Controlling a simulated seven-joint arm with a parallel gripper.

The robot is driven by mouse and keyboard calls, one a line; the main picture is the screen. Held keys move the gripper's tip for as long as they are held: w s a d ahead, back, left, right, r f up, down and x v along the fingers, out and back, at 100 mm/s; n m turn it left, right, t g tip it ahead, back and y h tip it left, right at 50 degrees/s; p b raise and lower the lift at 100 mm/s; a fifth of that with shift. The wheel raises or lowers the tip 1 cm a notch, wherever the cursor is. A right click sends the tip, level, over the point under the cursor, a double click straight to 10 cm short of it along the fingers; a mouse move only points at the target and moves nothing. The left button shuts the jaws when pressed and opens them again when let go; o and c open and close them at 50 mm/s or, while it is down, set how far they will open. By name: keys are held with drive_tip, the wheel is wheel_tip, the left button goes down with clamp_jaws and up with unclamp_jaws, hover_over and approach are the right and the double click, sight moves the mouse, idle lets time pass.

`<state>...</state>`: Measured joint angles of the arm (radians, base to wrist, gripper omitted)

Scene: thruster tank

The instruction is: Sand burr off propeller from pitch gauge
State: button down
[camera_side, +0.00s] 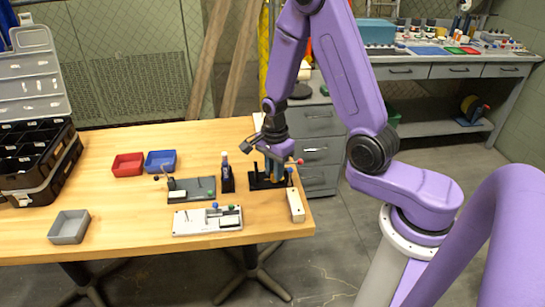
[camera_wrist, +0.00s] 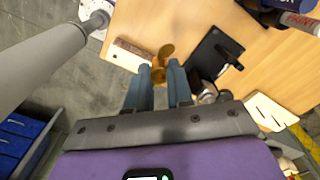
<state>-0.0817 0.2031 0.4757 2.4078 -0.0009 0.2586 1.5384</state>
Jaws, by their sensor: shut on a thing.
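In the wrist view, a brass-coloured propeller (camera_wrist: 160,72) sits between the blue fingertips of my gripper (camera_wrist: 159,75), which is shut on it. In the side view my gripper (camera_side: 274,172) points down over a black stand with posts (camera_side: 262,184) near the table's right end, and the propeller is hard to make out there. The black stand, perhaps the pitch gauge, is right of the fingers in the wrist view (camera_wrist: 212,58). A pale block with a brown face (camera_side: 296,205), perhaps the sanding block, lies at the table edge. It also shows left of the propeller in the wrist view (camera_wrist: 130,52). No burr is discernible.
A paint marker (camera_side: 225,172) stands in a black holder left of my gripper. A dark plate (camera_side: 204,188) and a light grey fixture (camera_side: 207,221) lie further left. Red (camera_side: 128,165), blue (camera_side: 161,161) and grey (camera_side: 69,227) bins stand on the table.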

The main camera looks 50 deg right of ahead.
drive_tip(key=shift+f, duration=5.25)
drive_tip(key=shift+s+d, duration=0.4)
drive_tip(key=shift+d, duration=0.1)
drive_tip(key=shift+s+a, duration=0.1)
drive_tip(key=shift+s+a, duration=0.4)
drive_tip(key=shift+s, duration=0.05)
drive_tip(key=shift+s+a, duration=0.15)
drive_tip(key=shift+a, duration=0.05)
drive_tip(key=shift+s+a, duration=0.3)
drive_tip(key=shift+s+a, duration=0.15)
drive_tip(key=shift+s+a, duration=0.3)
